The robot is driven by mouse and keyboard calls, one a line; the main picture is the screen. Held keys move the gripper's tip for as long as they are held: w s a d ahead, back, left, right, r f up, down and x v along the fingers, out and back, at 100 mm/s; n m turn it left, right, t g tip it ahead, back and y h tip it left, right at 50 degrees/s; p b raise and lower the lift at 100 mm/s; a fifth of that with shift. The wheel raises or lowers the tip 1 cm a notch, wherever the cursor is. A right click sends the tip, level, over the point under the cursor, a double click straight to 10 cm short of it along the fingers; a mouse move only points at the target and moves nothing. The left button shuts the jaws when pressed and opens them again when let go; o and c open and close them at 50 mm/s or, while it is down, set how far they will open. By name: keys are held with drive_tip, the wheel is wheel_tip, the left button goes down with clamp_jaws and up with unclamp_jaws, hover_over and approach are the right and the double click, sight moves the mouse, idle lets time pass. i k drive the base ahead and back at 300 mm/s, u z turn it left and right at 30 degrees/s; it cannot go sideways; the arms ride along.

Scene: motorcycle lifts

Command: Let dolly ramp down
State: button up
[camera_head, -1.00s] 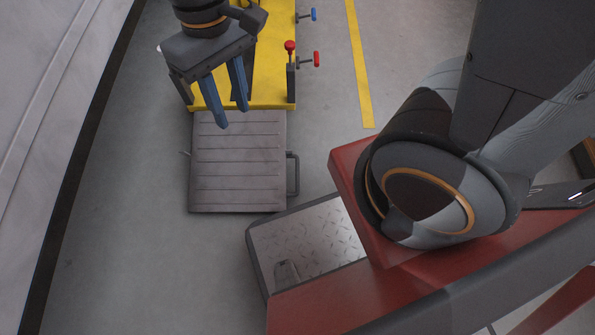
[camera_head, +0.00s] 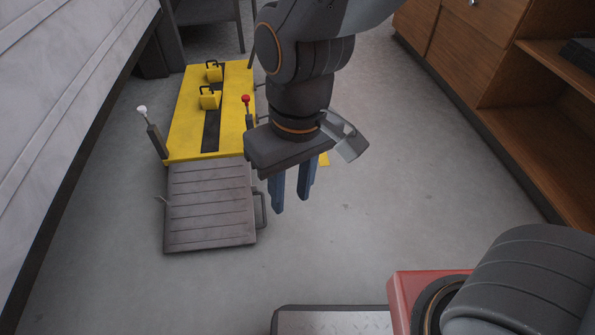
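The yellow dolly (camera_head: 184,125) stands on the floor at the upper left. Its grey ribbed ramp (camera_head: 210,205) extends from the dolly's near edge toward me and looks folded out low over the floor; I cannot tell whether its near edge touches the floor. A dark loop handle (camera_head: 262,208) is on the ramp's right side. My gripper (camera_head: 291,204) points down, to the right of the ramp and handle in the picture. Its two blue fingers are apart with nothing between them.
A red-knobbed lever (camera_head: 246,99) and a white-knobbed lever (camera_head: 142,110) flank the dolly. Yellow clamps (camera_head: 209,98) sit on its deck. A wooden cabinet (camera_head: 500,75) stands at the right, a pale wall or panel (camera_head: 60,90) at the left.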

sight(209, 203)
drive_tip(key=u, duration=0.7)
drive_tip(key=i, duration=0.5)
drive_tip(key=u, duration=0.2)
